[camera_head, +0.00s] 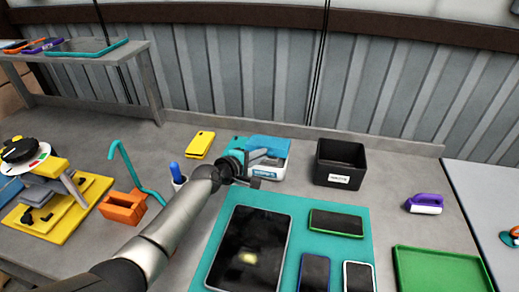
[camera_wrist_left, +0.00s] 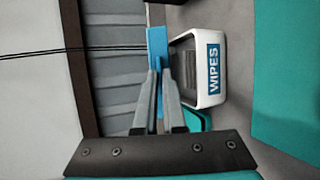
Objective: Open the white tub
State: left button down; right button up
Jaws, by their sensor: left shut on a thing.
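The white tub (camera_head: 270,172) stands behind the teal mat in the head view, partly hidden by my left gripper. In the left wrist view the tub (camera_wrist_left: 222,93) has a blue WIPES label and its dark grey inside shows. Its blue lid (camera_head: 268,143) is raised at the back of the tub. In the left wrist view the lid (camera_wrist_left: 157,44) shows nearly edge-on, beside the opening. My left gripper (camera_head: 262,154) is shut on the lid, its fingertips (camera_wrist_left: 158,69) meeting at the lid's edge. My right gripper is in neither view.
A black bin (camera_head: 340,170) stands right of the tub. A yellow case (camera_head: 200,144) and a cup with a blue-handled tool (camera_head: 177,177) are to the left. A tablet (camera_head: 252,247) and several phones lie on the teal mat (camera_head: 303,220). A green tray (camera_head: 440,270) is front right.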

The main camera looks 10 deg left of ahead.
aim_at(265, 144)
pick_arm(q)
jog(key=shift+w+r+g+p, duration=0.35)
jog(key=shift+r+p, duration=0.3)
jog(key=shift+p, duration=0.35)
jog(key=shift+w+r+g+p, duration=0.35)
jog(key=shift+r+p, duration=0.25)
jog(key=shift+p, duration=0.35)
jog(key=shift+w+r+n+g+p, duration=0.35)
jog(key=shift+r+g+p, duration=0.2)
jog(key=shift+p, duration=0.2)
jog(key=shift+w+r+g+y+p, duration=0.3)
jog(key=shift+w+r+g+p, duration=0.1)
jog(key=shift+w+p, duration=0.1)
jog(key=w+r+b, duration=0.2)
jog(key=w, duration=0.1)
jog(key=shift+w, duration=0.15)
jog(key=w+r+b, duration=0.2)
jog(key=w+b, duration=0.3)
jog(key=b, duration=0.5)
jog(key=shift+w+r, duration=0.2)
jog(key=shift+w, duration=0.05)
